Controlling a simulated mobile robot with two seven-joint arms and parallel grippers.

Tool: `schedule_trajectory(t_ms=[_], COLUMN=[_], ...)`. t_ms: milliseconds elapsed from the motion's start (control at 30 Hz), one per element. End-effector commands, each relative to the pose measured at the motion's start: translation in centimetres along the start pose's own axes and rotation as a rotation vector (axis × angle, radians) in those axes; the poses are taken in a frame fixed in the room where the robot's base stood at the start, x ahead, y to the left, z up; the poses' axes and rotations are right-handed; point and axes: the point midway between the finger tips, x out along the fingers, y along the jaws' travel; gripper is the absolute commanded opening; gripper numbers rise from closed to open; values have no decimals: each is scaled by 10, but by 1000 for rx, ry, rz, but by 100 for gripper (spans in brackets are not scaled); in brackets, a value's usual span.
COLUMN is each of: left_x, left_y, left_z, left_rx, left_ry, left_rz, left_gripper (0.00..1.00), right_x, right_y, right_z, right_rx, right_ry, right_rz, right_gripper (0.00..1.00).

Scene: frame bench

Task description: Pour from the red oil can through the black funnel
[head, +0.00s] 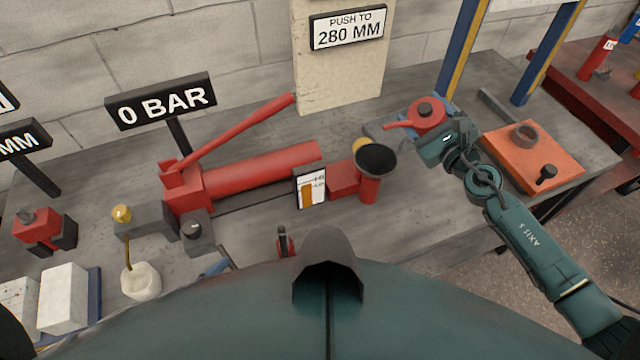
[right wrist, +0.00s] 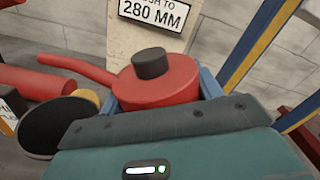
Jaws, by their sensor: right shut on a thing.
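The red oil can (head: 427,114) has a black cap and a thin spout pointing left. It also shows in the right wrist view (right wrist: 155,88). My right gripper (head: 424,122) is shut on the can's body, with a blue finger on either side. The can looks upright; its underside is hidden, so I cannot tell whether it touches the bench. The black funnel (head: 376,158) sits atop a red upright cylinder (head: 370,189), left of and nearer than the can. The funnel also shows at lower left in the right wrist view (right wrist: 55,130). The spout tip is apart from the funnel. My left gripper is not in view.
A red hand pump (head: 262,170) with a raised lever lies left of the funnel. A small gauge card (head: 310,187) stands beside it. An orange plate (head: 545,157) lies right of my right arm. Blue-yellow posts (head: 462,45) rise behind. Bare bench (head: 430,210) lies in front of the can.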

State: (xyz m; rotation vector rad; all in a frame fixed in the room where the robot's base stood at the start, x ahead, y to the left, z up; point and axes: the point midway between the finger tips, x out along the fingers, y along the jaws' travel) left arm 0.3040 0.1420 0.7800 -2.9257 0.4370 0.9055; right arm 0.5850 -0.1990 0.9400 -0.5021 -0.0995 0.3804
Motion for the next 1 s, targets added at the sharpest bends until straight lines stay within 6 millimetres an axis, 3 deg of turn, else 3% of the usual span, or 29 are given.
schedule_trajectory(t_ms=[567, 700, 1000], left_x=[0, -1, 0], left_y=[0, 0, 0], left_z=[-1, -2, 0], left_rx=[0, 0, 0], left_ry=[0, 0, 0], left_rz=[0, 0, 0], left_gripper=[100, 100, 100], right_x=[0, 0, 0], right_y=[2, 5, 7], right_z=[2, 4, 2], right_rx=[158, 261, 278], right_ry=[-3, -4, -3], right_rz=[-2, -1, -2], right_gripper=[26, 26, 26])
